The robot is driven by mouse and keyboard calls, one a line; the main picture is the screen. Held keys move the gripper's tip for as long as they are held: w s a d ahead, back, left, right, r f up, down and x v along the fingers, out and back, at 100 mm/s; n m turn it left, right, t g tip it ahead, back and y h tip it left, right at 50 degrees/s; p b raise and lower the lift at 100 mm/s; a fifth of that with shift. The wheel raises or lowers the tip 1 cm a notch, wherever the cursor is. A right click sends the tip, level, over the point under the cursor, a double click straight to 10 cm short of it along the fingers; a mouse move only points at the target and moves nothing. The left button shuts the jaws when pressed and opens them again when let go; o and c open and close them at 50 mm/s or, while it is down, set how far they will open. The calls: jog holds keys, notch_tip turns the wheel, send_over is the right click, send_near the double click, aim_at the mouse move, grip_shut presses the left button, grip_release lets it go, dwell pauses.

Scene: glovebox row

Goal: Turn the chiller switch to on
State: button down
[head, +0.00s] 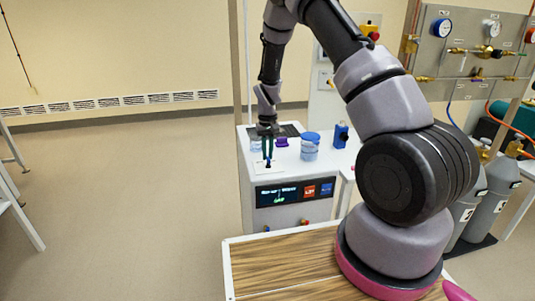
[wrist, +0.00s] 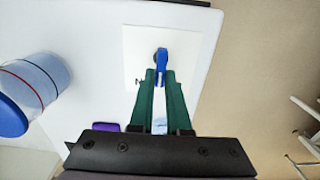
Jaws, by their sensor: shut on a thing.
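The chiller (head: 247,185) is a white box with a dark display on its front, in the middle of the head view. The chiller switch has a blue handle (wrist: 162,60) on a white square plate (wrist: 136,42) on the chiller's top. A small dark letter shows on the plate left of the handle; the rest of the marking is hidden. My gripper (wrist: 161,78) has green fingers shut on the blue handle. In the head view my gripper (head: 268,153) points down at the switch, and its fingers mostly hide the handle there.
A clear jar with a blue lid (head: 310,147) stands right of my gripper; it is at left in the wrist view (wrist: 30,95). A purple object (head: 281,142) and a blue bottle (head: 340,135) are close by. Gas cylinders (head: 490,200) stand at right.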

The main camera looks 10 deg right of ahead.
aim_at(268, 156)
jog(key=c, duration=0.9)
grip_release()
jog(key=shift+r, duration=0.15)
notch_tip(268, 156, up, 10)
jog(key=shift+r, duration=0.25)
